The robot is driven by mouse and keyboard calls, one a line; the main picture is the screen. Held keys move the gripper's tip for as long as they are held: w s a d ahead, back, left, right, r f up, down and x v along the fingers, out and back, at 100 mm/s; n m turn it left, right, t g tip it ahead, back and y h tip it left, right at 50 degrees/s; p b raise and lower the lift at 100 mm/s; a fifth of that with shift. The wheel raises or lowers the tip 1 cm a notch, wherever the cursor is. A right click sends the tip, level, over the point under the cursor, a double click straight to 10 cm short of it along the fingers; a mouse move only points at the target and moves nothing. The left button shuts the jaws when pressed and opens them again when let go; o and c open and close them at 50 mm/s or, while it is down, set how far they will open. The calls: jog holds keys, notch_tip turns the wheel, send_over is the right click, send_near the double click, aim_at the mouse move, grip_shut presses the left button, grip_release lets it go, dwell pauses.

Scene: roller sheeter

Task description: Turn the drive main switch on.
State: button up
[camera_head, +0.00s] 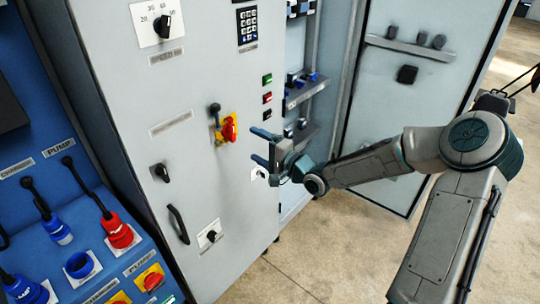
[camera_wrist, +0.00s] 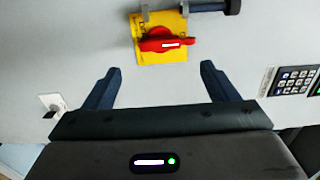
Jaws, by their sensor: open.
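The drive main switch is most likely the red rotary handle (camera_head: 229,129) on a yellow plate (camera_head: 219,138), on the grey cabinet front. In the wrist view the red handle (camera_wrist: 166,42) lies roughly level across the picture on its yellow plate (camera_wrist: 160,57), above and between my fingertips. A dark bar with a round knob (camera_head: 215,108) sits at the plate's edge, and it also shows in the wrist view (camera_wrist: 210,8). My gripper (camera_head: 258,146) is open and empty, to the right of and below the handle in the head view, apart from it.
A keypad (camera_head: 247,26), a dial (camera_head: 161,25), small push buttons (camera_head: 267,98), black knobs (camera_head: 162,172) and a black door handle (camera_head: 179,224) sit on the cabinet. An open door (camera_head: 408,90) stands at right. Blue panel with plugs (camera_head: 119,231) is at left.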

jog(key=v, duration=0.4)
jog(key=shift+s+d, duration=0.1)
jog(key=shift+s, duration=0.05)
dwell(0.6)
